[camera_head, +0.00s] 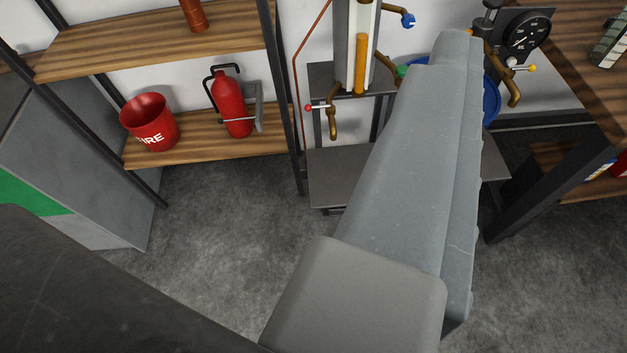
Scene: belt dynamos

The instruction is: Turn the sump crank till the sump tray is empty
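I cannot make out a sump crank or a sump tray for certain. A small metal stand (335,165) with a flat lower shelf stands against the back wall. A clear upright tube with an orange column (360,62) rises above it. A brass tap with a red knob (310,107) sticks out at its left, and a blue-handled tap (407,20) is higher up. A blue round container (491,101) shows partly behind my grey arm, which covers the middle of the view. My gripper does not show.
A dial gauge (524,36) and a yellow-knobbed brass tap (530,68) are at the upper right, beside a wooden bench (590,75). Shelves at left hold a red fire bucket (150,122) and an extinguisher (229,105). The grey floor (225,220) is clear.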

